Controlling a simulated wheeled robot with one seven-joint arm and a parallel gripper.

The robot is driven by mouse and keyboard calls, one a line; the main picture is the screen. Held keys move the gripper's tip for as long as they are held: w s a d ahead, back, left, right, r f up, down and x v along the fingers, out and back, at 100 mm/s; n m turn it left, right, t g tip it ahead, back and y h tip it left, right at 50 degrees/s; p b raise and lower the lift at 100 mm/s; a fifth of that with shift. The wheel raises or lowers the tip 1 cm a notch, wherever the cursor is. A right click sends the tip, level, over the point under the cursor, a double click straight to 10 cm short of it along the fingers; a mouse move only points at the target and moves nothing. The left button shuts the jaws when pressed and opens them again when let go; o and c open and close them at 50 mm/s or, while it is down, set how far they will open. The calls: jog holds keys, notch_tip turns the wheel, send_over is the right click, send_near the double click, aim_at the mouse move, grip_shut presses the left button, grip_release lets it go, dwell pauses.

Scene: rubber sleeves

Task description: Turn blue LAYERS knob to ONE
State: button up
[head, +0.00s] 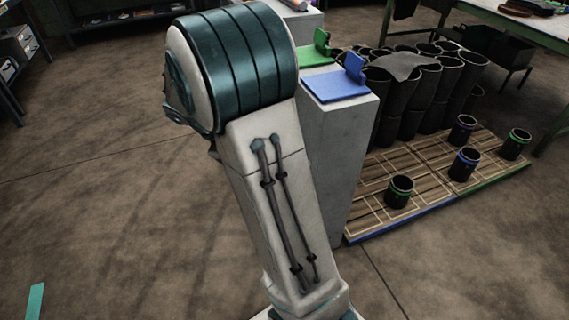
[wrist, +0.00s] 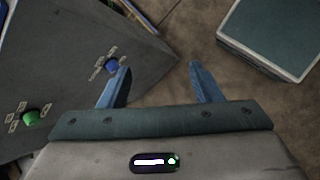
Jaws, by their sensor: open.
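In the wrist view, a blue knob (wrist: 111,66) sits on a dark grey panel (wrist: 60,60) with small pale labels around it, too small to read. My gripper (wrist: 160,80) shows at the middle of the wrist view, with its two blue fingers apart and nothing between them. The left finger is just below the blue knob in the picture; I cannot tell whether they touch. The right finger is over the floor beyond the panel's edge. The head view shows my arm, but neither the gripper nor the knob can be made out there.
A green knob (wrist: 31,117) is on the same panel. A teal-topped block (wrist: 270,35) stands at the upper right of the wrist view. In the head view, a pedestal with a blue plate (head: 335,86), black sleeves (head: 400,190) and a wooden pallet (head: 420,160) are right of my arm.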

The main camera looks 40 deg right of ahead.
jog(key=w+d+f+n+h+b, duration=0.3)
jog(key=w+f+b, duration=0.15)
jog(key=f, duration=0.35)
jog(key=w+d+f+n+g+h+b, duration=0.1)
jog(key=w+d+f+n+h+b, duration=0.25)
jog(key=w+f, duration=0.35)
jog(key=w+d+f+n+h+b, duration=0.2)
jog(key=w+f+h+b, duration=0.15)
jog(key=f, duration=0.65)
jog(key=b+x, duration=0.1)
jog(key=x, duration=1.2)
jog(key=shift+d+r+h, duration=0.3)
jog(key=shift+d+r, duration=0.05)
jog(key=shift+r, duration=0.1)
jog(key=c, duration=1)
